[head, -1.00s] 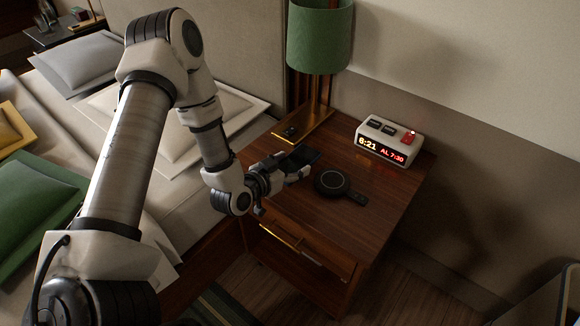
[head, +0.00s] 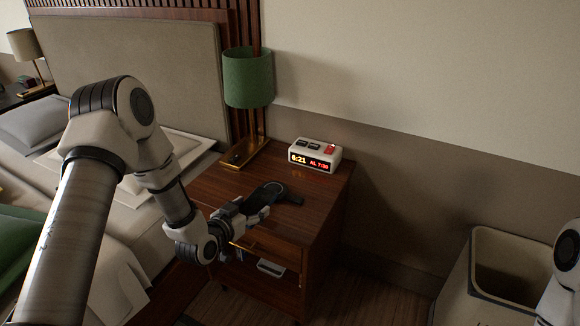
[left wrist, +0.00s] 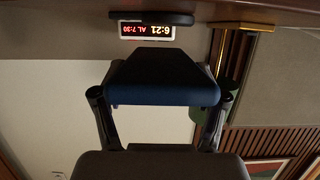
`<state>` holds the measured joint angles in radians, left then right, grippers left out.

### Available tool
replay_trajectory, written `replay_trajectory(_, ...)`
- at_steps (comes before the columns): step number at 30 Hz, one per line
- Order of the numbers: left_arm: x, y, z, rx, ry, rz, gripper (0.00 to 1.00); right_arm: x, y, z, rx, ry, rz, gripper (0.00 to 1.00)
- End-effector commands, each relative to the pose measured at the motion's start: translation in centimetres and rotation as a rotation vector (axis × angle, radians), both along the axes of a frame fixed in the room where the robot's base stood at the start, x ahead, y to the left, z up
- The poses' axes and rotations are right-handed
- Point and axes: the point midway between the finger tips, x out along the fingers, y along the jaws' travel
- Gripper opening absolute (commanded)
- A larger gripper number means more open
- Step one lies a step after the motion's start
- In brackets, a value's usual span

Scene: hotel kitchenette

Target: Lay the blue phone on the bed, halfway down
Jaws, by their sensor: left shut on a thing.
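My left gripper (head: 248,209) is shut on the blue phone (head: 262,195), which looks dark in the head view. In the left wrist view the phone (left wrist: 160,82) shows blue between the two fingers. The phone is held at the front part of the nightstand top, apparently just above it, and partly covers the round black charger. The bed (head: 132,208), with pale covers, is at the left, partly hidden behind my left arm. My right gripper is not in view.
The wooden nightstand (head: 325,190) holds a green lamp (head: 248,78), an alarm clock (head: 315,155) and the black charger (head: 291,199). Pillows (head: 40,122) lie at the bed's head. A bin (head: 500,275) stands at the lower right.

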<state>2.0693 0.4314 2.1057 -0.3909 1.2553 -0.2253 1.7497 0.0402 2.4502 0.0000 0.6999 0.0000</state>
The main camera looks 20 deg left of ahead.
Motion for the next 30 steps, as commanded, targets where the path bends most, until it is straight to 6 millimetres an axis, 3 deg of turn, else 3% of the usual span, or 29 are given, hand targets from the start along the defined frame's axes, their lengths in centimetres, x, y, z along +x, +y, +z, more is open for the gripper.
replay_trajectory(5, 0.1, -0.7, -0.1, 0.001, -0.001, -0.017, 0.22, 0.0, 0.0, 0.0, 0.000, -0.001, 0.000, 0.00)
replay_trajectory(8, 0.3, -3.2, -0.1, 0.004, -0.001, -0.076, 0.22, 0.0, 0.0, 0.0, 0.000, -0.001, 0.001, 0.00)
replay_trajectory(15, 0.2, -11.2, -1.1, 0.004, 0.001, -0.173, 0.22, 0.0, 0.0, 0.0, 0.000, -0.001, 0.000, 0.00)
replay_trajectory(21, -0.4, -14.7, -1.5, 0.003, -0.001, -0.135, 0.22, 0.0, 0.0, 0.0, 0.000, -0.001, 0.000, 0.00)
replay_trajectory(26, -0.8, -15.4, -1.2, 0.003, -0.003, -0.045, 0.22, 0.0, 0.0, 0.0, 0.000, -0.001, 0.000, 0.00)
replay_trajectory(30, -0.6, -13.6, 0.4, 0.001, -0.004, 0.090, 0.22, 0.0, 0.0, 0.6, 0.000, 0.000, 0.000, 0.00)
